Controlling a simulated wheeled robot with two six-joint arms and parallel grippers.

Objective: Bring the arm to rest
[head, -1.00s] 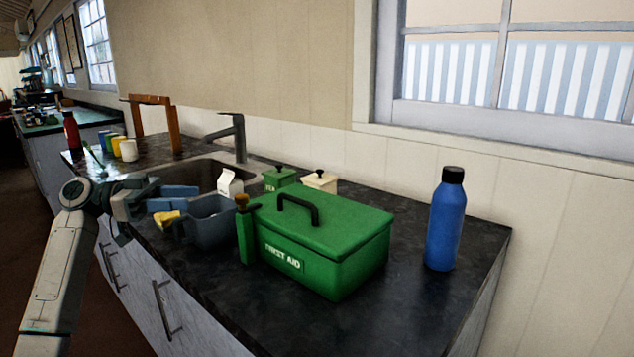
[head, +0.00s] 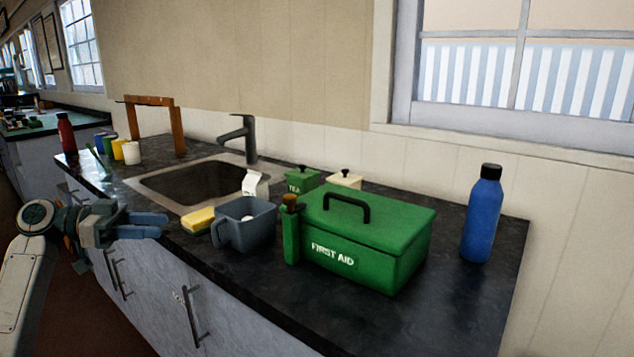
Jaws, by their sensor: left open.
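My left arm comes in from the lower left. Its gripper (head: 160,225) is open and empty, with two blue fingers pointing right. In the picture it overlaps the front edge of the dark counter (head: 440,315), left of the yellow sponge (head: 198,220) and the grey-blue mug (head: 246,226). A clear gap shows between the fingertips and the sponge. My right gripper is out of view.
On the counter stand a green first aid box (head: 375,240), a blue bottle (head: 483,215), a milk carton (head: 255,186), canisters (head: 302,180), several cups (head: 130,153) and a wooden frame (head: 178,132). A sink (head: 195,183) and faucet (head: 248,138) lie behind the sponge. Cabinet handles (head: 187,315) stick out below.

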